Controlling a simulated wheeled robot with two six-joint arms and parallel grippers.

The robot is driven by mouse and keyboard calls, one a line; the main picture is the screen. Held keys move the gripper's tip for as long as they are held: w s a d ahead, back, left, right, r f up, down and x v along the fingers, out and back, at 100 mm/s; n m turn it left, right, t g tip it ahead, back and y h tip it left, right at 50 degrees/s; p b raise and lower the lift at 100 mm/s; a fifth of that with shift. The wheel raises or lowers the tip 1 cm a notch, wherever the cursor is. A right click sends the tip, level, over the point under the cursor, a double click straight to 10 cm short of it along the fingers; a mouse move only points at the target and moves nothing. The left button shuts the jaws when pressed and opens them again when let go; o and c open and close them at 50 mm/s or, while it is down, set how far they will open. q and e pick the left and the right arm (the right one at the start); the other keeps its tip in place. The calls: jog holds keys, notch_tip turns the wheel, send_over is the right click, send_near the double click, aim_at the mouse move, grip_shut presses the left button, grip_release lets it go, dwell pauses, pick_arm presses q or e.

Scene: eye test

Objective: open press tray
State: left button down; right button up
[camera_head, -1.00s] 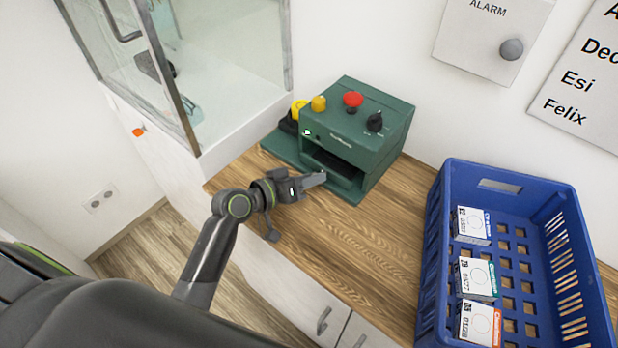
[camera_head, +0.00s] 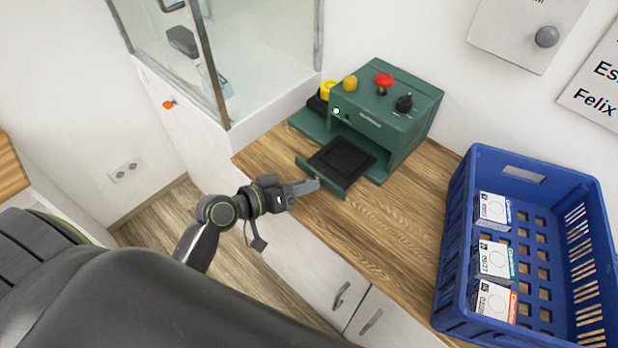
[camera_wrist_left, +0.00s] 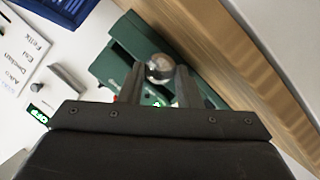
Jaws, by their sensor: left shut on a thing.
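The green press (camera_head: 385,115) stands on the wooden counter, with a red button, a yellow lamp and a black knob on top. Its press tray (camera_head: 322,178) is out of the slot at the front, showing a dark flat recess. My left gripper (camera_head: 314,186) is at the front edge of the tray. In the left wrist view, a round metallic tray knob (camera_wrist_left: 160,66) sits between the two fingers, which are shut on it. The fingers hide part of the tray front. My right gripper is not in view.
A blue crate (camera_head: 455,240) with several small boxes stands on the counter at right. A glass-sided cabinet (camera_head: 270,45) stands at left of the press. Bare wooden counter (camera_head: 385,235) lies between press and crate. A grey wall box (camera_head: 515,35) hangs behind.

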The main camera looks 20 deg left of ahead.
pick_arm(q)
jog(key=shift+w, duration=0.15)
jog(key=c, duration=1.5)
grip_release()
jog(key=shift+o, duration=0.9)
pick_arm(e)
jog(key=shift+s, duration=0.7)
pick_arm(q)
jog(key=b+v, duration=0.2)
jog(key=v, duration=1.5)
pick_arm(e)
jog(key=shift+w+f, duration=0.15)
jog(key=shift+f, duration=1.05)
pick_arm(q)
jog(key=shift+a+r, duration=0.1)
jog(key=shift+r, duration=0.1)
